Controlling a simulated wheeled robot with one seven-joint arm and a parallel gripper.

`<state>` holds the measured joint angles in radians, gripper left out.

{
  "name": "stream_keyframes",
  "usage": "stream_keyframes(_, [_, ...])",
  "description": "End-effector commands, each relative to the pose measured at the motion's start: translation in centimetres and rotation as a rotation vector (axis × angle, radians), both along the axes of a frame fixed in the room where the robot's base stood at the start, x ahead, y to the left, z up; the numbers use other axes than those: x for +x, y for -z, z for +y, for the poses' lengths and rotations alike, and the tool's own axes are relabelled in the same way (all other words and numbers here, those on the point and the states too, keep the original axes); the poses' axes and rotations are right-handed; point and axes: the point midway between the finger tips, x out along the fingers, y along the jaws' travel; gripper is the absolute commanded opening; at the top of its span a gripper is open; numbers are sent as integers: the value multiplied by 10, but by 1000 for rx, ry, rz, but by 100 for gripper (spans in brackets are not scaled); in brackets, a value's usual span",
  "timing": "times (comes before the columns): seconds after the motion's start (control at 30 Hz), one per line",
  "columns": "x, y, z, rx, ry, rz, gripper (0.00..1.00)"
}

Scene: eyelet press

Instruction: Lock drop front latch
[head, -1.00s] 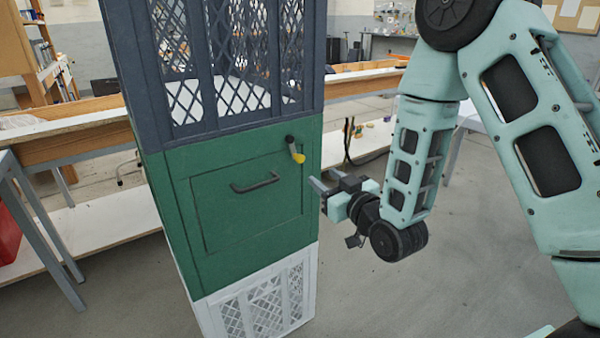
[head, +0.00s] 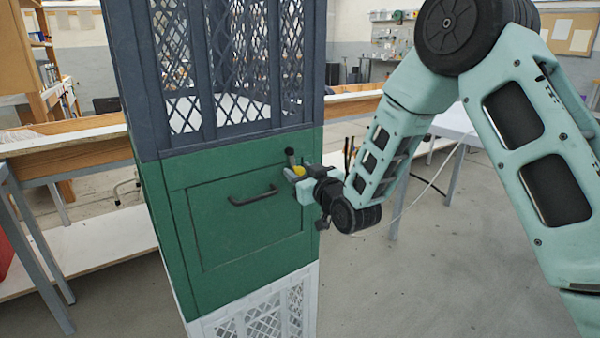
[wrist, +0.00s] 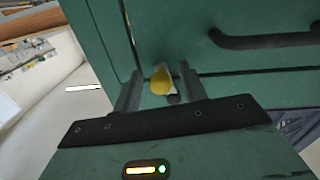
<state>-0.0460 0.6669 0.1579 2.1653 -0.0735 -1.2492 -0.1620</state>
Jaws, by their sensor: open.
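The green drop front (head: 246,222) is closed flush in the middle section of a tall cabinet, with a dark bar handle (head: 253,196) on it. The latch is a small lever with a dark pivot (head: 290,153) and a yellow tip (head: 298,170), at the front's upper right. In the wrist view the yellow tip (wrist: 161,81) lies between the two fingers of my gripper (wrist: 158,92). The fingers are open on either side of it, and I cannot tell whether either touches it. The handle also shows in the wrist view (wrist: 265,41). My gripper (head: 296,174) partly hides the latch in the head view.
A dark lattice crate section (head: 225,75) is above the green section, and a white lattice section (head: 262,308) is below. Wooden workbenches (head: 70,148) stand behind.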

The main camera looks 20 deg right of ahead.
Motion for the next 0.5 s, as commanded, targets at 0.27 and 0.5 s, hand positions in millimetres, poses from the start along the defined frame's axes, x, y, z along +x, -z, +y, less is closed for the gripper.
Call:
stream_keyframes(0.27, [3, 0, 1, 0, 0, 0, 42])
stream_keyframes(0.5, [3, 0, 1, 0, 0, 0, 0])
